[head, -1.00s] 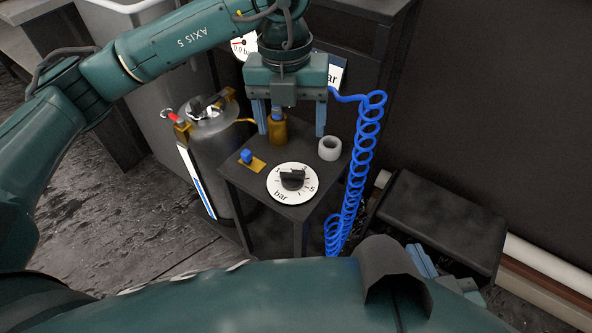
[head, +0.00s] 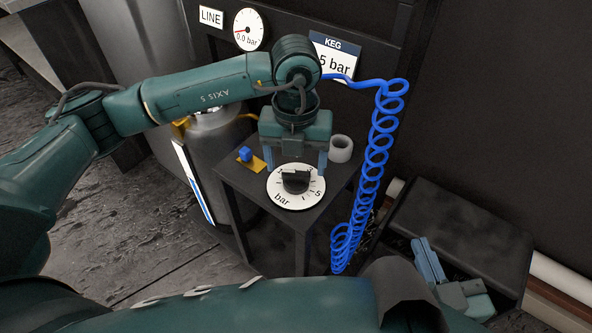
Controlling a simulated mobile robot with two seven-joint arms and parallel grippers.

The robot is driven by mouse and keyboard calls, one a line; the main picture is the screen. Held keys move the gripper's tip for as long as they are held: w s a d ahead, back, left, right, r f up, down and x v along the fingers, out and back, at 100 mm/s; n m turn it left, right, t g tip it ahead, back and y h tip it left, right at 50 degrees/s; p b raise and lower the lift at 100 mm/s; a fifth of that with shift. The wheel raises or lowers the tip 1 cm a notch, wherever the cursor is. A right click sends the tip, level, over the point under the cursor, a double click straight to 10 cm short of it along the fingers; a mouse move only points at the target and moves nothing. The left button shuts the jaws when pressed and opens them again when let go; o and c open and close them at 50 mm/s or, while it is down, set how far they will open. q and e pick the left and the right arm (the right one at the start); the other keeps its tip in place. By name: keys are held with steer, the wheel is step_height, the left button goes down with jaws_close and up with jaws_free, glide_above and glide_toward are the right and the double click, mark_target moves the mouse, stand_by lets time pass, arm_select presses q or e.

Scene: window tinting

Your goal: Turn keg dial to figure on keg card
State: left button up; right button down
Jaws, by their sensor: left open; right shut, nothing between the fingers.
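The keg dial is a black knob (head: 295,181) on a white round scale plate (head: 283,198) marked "bar", on a small dark table. The pointer's exact figure is too small to read. The keg card (head: 333,58) hangs behind; it reads "5 bar" with its left part hidden by my arm. My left gripper (head: 296,168) points down, open and empty, its fingers either side of and just behind the knob; I cannot tell whether they touch it. My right gripper (head: 445,278) is shut and empty at lower right, away from the table.
A gauge (head: 248,29) reading 0.0 bar and a LINE card (head: 211,17) are at the back. A blue valve (head: 246,155) and a grey roll (head: 341,148) flank the dial. A blue coiled hose (head: 376,160) hangs right of the table. A metal keg (head: 205,165) stands left.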

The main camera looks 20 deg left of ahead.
mark_target(296, 178)
arm_select(q)
steer(key=shift+f, duration=1.15)
arm_select(e)
steer(key=shift+a+r, duration=0.1)
arm_select(q)
steer(key=shift+c, duration=0.5)
steer(key=c, duration=0.9)
